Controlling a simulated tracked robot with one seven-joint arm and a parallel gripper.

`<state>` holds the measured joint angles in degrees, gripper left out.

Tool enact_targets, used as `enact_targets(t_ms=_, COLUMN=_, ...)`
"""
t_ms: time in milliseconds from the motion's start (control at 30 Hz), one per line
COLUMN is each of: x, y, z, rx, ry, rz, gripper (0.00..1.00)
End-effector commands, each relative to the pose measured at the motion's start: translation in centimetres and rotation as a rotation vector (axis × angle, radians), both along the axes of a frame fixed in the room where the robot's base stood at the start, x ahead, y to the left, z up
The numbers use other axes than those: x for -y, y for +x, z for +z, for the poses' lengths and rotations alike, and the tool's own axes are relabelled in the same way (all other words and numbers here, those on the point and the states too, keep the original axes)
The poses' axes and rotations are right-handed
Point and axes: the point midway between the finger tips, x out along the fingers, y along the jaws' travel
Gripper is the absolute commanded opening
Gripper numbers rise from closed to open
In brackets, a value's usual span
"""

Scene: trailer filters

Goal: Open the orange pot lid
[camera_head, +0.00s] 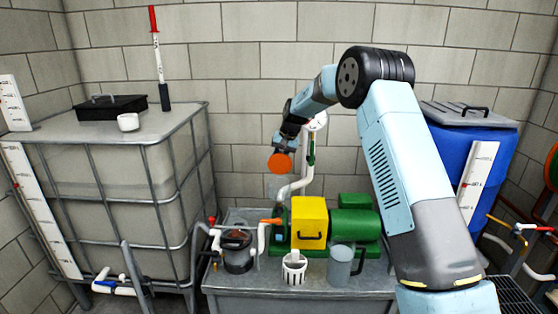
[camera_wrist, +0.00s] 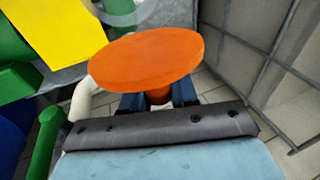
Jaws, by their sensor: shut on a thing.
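The orange lid (camera_head: 280,163) is a flat round disc held in the air, above and left of the yellow box on the bench. In the wrist view its broad orange face (camera_wrist: 148,58) fills the upper middle, with a short orange stem below it. My gripper (camera_head: 284,148) is shut on that stem; the blue fingers (camera_wrist: 158,99) show on either side of it. A dark pot with a brownish top (camera_head: 238,252) stands at the left of the bench, clear of the lid. Its inside is hard to make out.
A yellow box (camera_head: 309,222) and green pump (camera_head: 355,224) stand on the grey bench (camera_head: 300,300). A white slotted basket (camera_head: 294,268) and clear jug (camera_head: 341,266) stand in front. A caged tank (camera_head: 110,185) is left, a blue barrel (camera_head: 455,150) right. White pipe (camera_head: 305,170) rises behind the lid.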

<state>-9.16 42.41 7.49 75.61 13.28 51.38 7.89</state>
Motion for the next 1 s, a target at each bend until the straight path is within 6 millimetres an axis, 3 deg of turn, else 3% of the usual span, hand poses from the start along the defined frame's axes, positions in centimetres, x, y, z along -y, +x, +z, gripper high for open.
enact_targets(t_ms=67, x=0.1, y=0.0, z=-0.1, rx=0.001, ry=-0.001, rz=-0.001, gripper=0.00)
enact_targets(t_ms=100, x=0.1, y=0.0, z=-0.1, rx=0.001, ry=-0.001, rz=-0.001, gripper=0.30)
enact_targets(t_ms=300, x=0.0, y=0.0, z=-0.1, rx=0.000, ry=-0.001, rz=0.000, gripper=0.49)
enact_targets(t_ms=667, x=0.2, y=0.0, z=0.6, rx=0.002, ry=0.000, rz=-0.001, gripper=0.50)
enact_targets(t_ms=1000, x=2.0, y=-0.7, z=6.0, rx=0.003, ry=0.000, rz=0.000, gripper=0.50)
